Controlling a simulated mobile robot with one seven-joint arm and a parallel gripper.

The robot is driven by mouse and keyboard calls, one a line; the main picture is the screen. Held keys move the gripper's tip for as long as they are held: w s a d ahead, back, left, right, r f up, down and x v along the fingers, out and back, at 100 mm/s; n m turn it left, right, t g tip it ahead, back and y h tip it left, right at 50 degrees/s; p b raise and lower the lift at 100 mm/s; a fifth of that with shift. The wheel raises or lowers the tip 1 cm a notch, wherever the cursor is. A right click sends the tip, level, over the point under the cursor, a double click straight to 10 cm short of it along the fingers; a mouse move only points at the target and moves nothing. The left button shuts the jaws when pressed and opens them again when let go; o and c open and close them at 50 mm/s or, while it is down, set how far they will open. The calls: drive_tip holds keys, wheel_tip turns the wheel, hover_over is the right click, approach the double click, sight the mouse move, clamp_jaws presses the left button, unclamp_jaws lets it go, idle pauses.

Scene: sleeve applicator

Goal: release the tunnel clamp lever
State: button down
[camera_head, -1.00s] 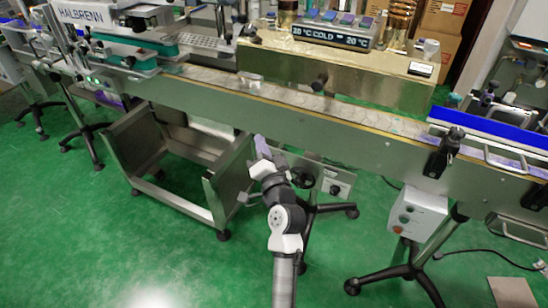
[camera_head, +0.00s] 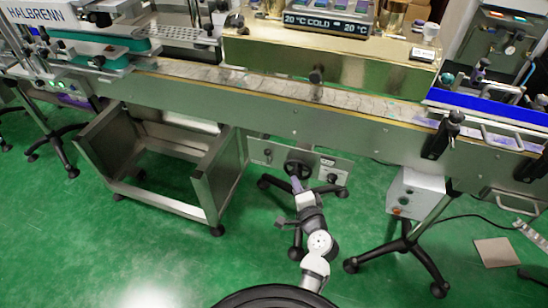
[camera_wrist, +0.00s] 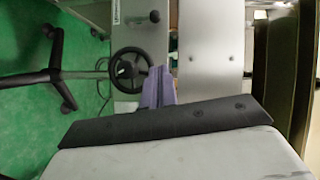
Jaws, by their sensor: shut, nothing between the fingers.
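The tunnel (camera_head: 285,62) is a brass-coloured box over the conveyor, with a black knob (camera_head: 316,76) low on its front. I cannot tell whether this knob is the clamp lever. A black handwheel (camera_head: 298,169) sits on a grey panel (camera_head: 318,162) below the conveyor; the handwheel also shows in the wrist view (camera_wrist: 130,70). My gripper (camera_head: 296,185) is low in front of the handwheel, below the conveyor and well short of the tunnel. Its purple fingers (camera_wrist: 158,88) are together and empty, and appear beside the handwheel in the wrist view.
The long conveyor (camera_head: 255,108) crosses the view. An open steel frame (camera_head: 205,180) stands at left. A control box (camera_head: 413,193) hangs at right above black stand legs (camera_head: 405,255). Green floor (camera_head: 120,240) is clear at front left.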

drive_tip(key=p, duration=0.2)
approach(268, 157)
drive_tip(key=w+d+r, duration=0.1)
drive_tip(key=w+d, duration=0.1)
drive_tip(key=w+d+r, duration=0.1)
drive_tip(key=w, duration=0.1)
drive_tip(key=shift+w+d+r, duration=0.1)
drive_tip(key=shift+d+r, duration=0.15)
drive_tip(key=shift+r, duration=0.1)
drive_tip(key=w+a, duration=0.1)
drive_tip(key=w+a+f+p, duration=0.1)
drive_tip(key=a, duration=0.1)
drive_tip(key=shift+w+a+f, duration=0.1)
drive_tip(key=shift+a, duration=0.2)
drive_tip(key=shift+p, duration=0.35)
